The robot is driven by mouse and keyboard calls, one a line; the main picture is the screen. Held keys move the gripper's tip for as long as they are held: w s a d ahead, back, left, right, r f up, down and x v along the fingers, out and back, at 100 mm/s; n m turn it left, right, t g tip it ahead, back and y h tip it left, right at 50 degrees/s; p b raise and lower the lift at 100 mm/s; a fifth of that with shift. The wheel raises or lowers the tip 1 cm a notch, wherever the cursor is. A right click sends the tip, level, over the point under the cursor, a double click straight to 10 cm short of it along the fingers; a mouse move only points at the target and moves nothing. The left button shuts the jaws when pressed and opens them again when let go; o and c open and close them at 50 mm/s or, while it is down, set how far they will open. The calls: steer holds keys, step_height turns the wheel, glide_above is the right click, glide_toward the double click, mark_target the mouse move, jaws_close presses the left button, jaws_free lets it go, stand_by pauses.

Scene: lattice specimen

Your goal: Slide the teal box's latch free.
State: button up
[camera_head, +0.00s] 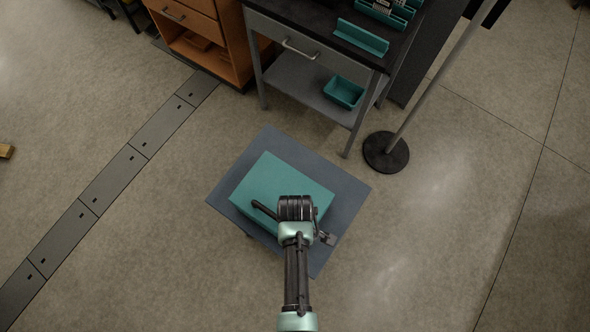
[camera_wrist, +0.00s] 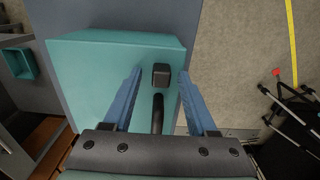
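The teal box (camera_head: 272,180) sits on a small blue-grey table (camera_head: 345,190). In the wrist view the teal box (camera_wrist: 100,75) shows a dark square block (camera_wrist: 161,75) on its face, with a dark rod (camera_wrist: 158,112) running from near it toward my gripper's palm. I cannot tell which of these is the latch. My gripper (camera_wrist: 160,85) is open, with one blue finger on each side of the block and rod; contact cannot be made out. In the head view my arm's end covers the box's near right part, and a dark bar (camera_head: 264,210) shows left of it.
A grey workbench (camera_head: 300,75) with a lower shelf holding a teal bin (camera_head: 344,92) stands behind the table. A pole on a round black base (camera_head: 386,152) stands to the right. An orange cabinet (camera_head: 205,45) is at the back left.

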steer(key=shift+d, duration=0.1)
step_height(320, 180, up, 13)
steer(key=b, duration=0.1)
stand_by(0.6)
